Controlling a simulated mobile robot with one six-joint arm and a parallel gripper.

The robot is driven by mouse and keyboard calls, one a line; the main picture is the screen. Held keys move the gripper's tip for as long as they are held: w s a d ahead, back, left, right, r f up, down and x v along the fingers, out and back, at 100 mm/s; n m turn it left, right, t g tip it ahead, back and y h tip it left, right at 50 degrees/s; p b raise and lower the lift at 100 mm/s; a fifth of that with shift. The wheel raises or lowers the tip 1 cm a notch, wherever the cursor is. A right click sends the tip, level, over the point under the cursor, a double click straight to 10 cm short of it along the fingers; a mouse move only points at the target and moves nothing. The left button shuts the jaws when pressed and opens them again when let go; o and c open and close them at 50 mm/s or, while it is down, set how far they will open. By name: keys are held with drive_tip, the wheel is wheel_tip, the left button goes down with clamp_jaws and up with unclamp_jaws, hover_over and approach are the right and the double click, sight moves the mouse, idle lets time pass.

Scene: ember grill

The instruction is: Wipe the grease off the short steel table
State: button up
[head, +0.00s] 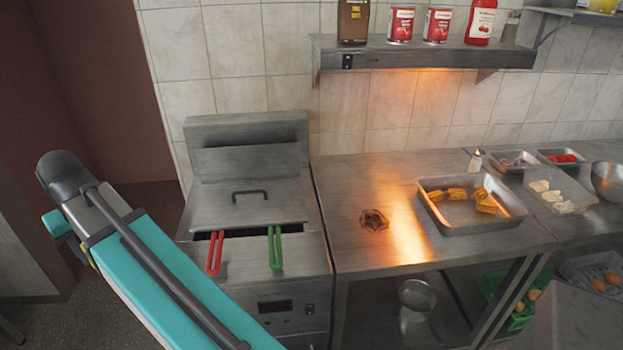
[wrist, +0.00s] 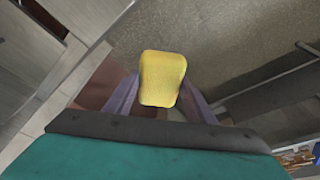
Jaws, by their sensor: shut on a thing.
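The short steel table (head: 360,262) stands in the middle of the head view, right of the fryer. A brown, irregular grease patch (head: 374,220) lies on its top near the left side, beside a warm band of light. In the wrist view my gripper (wrist: 161,92) is shut on a yellow sponge (wrist: 162,72), with one finger on each side of it. The sponge is over the floor in that view, away from the table top. In the head view my arm covers the lower left, and I cannot make out the gripper or sponge there.
A steel tray with fried food (head: 473,226) sits on the table right of the grease. The fryer (head: 250,205) with red and green handles adjoins its left side. A shelf (head: 430,55) with cans and bottles hangs above. Bare steel surrounds the patch.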

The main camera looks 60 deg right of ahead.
drive_tip(key=s+d+f+m+g+h+p, duration=0.1)
drive_tip(key=s+d+m, duration=0.3)
drive_tip(key=d, duration=0.9)
drive_tip(key=s+d+m+g+h+p, duration=0.1)
drive_tip(key=s+d+m+p, duration=0.3)
drive_tip(key=d, duration=0.8)
drive_tip(key=s+d+f+m+h+b, duration=0.15)
drive_tip(key=d+m, duration=0.45)
drive_tip(key=d, duration=0.7)
drive_tip(key=s+d+f+m+g+y+p, duration=0.1)
drive_tip(key=s+d+m, duration=0.5)
drive_tip(key=s+d, duration=0.6)
drive_tip(key=s+d+f+m+g+y+p, duration=0.1)
drive_tip(key=s+d+m, duration=0.5)
drive_tip(key=s+d, duration=0.7)
drive_tip(key=s+g+p, duration=0.1)
drive_tip(key=s+p, duration=0.1)
drive_tip(key=s, duration=0.4)
drive_tip(key=shift+m+g, duration=0.3)
drive_tip(key=shift+m, duration=0.1)
drive_tip(key=shift+f, duration=0.2)
drive_tip(key=shift+a+f+b, duration=0.1)
drive_tip(key=shift+f+b, duration=1.2)
drive_tip(key=shift+f, duration=1.5)
drive_tip(key=shift+f+b, duration=0.55)
drive_tip(key=shift+f, duration=0.45)
